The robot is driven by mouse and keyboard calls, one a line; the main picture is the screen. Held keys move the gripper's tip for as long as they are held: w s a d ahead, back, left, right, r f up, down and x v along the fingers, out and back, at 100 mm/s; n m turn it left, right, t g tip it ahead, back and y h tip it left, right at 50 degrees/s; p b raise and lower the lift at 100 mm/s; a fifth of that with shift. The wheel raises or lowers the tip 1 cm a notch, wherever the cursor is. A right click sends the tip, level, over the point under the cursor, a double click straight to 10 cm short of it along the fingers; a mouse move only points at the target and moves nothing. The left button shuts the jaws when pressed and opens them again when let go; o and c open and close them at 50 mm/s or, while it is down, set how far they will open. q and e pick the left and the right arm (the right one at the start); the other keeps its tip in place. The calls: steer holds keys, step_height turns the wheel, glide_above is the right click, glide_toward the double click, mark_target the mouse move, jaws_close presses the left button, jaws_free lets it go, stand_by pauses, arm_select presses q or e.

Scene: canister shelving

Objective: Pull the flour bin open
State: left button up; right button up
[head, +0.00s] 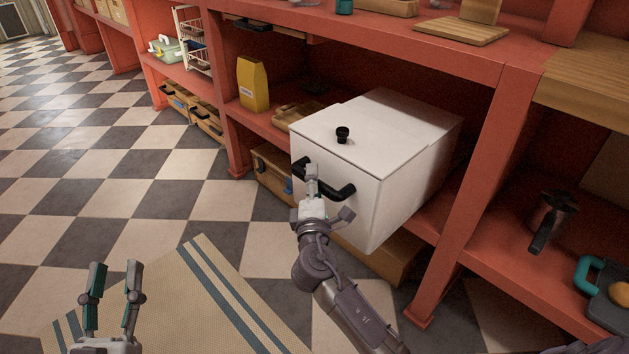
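The flour bin is a large white box (400,190) with a flat lid, a black knob (342,134) on top and a black bar handle (338,193) on its front. It sits on the red shelf, and its front juts out past the shelf edge. My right gripper (312,180) is at the handle, its fingertips close together around the bar and hiding part of it. My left gripper (112,285) is open and empty, low at the left, well away from the bin.
A yellow bag (253,84) and a wooden tray (296,113) stand left of the bin. Wooden crates (272,168) lie below. A red post (461,190) rises just right of the bin. The checkered floor and striped rug (205,300) in front are clear.

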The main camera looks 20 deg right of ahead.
steer(key=v, duration=1.2)
stand_by(0.4)
